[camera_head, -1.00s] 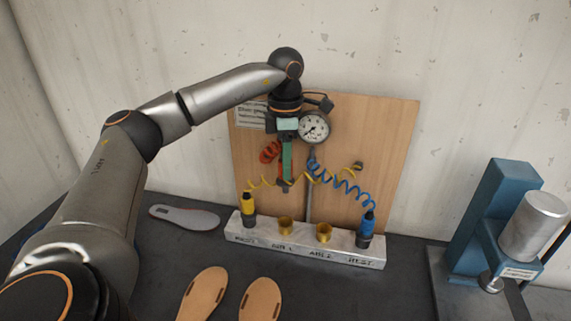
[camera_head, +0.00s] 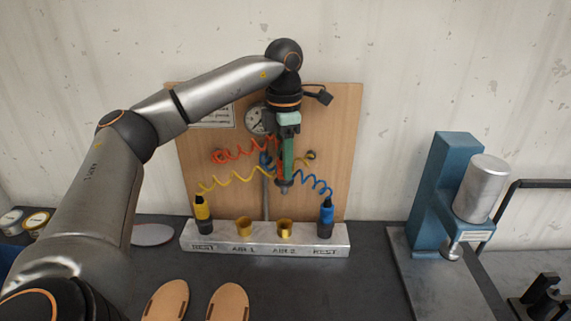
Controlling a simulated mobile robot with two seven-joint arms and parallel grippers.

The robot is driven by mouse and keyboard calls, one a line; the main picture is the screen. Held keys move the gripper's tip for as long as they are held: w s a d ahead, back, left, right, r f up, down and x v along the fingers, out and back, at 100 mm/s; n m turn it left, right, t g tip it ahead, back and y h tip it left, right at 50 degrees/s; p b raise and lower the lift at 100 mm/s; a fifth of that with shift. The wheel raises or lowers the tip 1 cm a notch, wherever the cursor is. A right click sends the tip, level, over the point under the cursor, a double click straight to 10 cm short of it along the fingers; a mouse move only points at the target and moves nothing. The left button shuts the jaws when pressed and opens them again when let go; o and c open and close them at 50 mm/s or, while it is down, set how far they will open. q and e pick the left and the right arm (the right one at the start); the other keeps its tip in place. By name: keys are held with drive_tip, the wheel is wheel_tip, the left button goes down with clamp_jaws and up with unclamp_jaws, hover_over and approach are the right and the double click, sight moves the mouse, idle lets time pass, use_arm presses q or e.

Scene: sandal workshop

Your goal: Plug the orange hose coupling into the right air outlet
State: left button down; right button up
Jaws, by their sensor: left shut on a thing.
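My left gripper (camera_head: 285,176) is shut on the orange hose coupling (camera_head: 283,185), which hangs about upright with its dark lower end pointing down. The green finger hides most of the coupling. An orange coiled hose (camera_head: 240,152) runs left from it across the board. The right air outlet (camera_head: 285,227), a brass cup above the label AIR 2, is on the pale block. The coupling is above this outlet and apart from it. The left air outlet (camera_head: 244,227), above AIR 1, is empty too. My right gripper is out of view.
A yellow coupling (camera_head: 202,210) and a blue coupling (camera_head: 326,213) stand at the block's (camera_head: 265,250) two REST ends, with coiled hoses. A wooden board (camera_head: 335,130) with a gauge is behind. Sandal soles (camera_head: 228,301) lie in front; a blue press (camera_head: 432,190) stands right.

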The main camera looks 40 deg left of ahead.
sight(284, 193)
use_arm(q)
wheel_tip(284, 193, down, 6)
drive_tip(key=b, duration=0.5)
drive_tip(key=shift+r, duration=0.15)
drive_tip(key=shift+f+b, duration=0.5)
drive_tip(key=shift+f, duration=0.6)
drive_tip(key=shift+p, duration=0.55)
idle(0.4)
drive_tip(key=shift+f+b, duration=1.1)
drive_tip(key=shift+f, duration=0.95)
drive_tip(key=shift+c, duration=2)
unclamp_jaws()
